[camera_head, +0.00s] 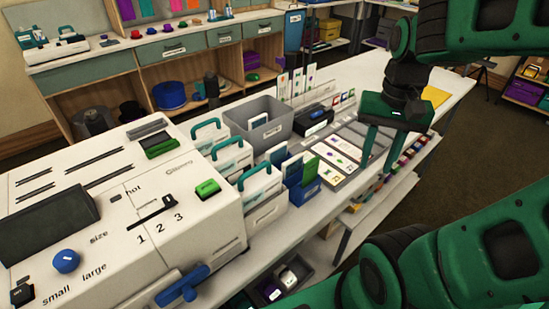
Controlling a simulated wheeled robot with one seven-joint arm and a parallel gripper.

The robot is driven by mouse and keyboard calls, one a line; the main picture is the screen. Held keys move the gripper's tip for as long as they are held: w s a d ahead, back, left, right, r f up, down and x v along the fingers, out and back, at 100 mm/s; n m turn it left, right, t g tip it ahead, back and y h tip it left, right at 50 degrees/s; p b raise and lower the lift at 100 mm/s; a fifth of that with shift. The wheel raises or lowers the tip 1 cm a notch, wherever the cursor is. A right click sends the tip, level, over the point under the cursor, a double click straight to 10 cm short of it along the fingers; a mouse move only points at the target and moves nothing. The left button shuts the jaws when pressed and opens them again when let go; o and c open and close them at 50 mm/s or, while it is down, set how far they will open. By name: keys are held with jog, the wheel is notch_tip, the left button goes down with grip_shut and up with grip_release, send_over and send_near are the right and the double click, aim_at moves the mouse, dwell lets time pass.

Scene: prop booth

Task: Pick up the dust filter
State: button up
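I cannot tell for sure which thing is the dust filter; nothing in view carries a readable label saying so. A white machine (120,215) fills the left front. On its top sit a green block (160,145) in a dark frame and a smaller green switch (207,187). My gripper (376,165) hangs at the centre right over the counter's near edge, pointing down. Its two green fingers are apart and nothing shows between them. It is well to the right of the machine, beside a tray of printed cards (337,158).
A grey bin (258,118), white cases with teal handles (262,185) and a blue card box (303,190) crowd the counter right of the machine. A lower shelf (372,212) runs along the front. Wooden cabinets (180,60) stand behind. Dark floor is open at right.

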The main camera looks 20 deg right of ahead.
jog(key=w+a+r+m, duration=0.3)
jog(key=w+a, duration=0.4)
jog(key=w, duration=0.4)
jog(key=m, duration=0.3)
send_near(277, 147)
jog(key=shift+d+f, duration=0.25)
notch_tip(277, 147, down, 5)
jog(key=shift+r, duration=0.15)
jog(key=shift+w+a+f, duration=0.1)
jog(key=shift+f, duration=1.2)
jog(key=shift+a+f, duration=0.1)
jog(key=shift+f, duration=1.2)
jog(key=shift+c, duration=0.3)
jog(key=c, duration=0.7)
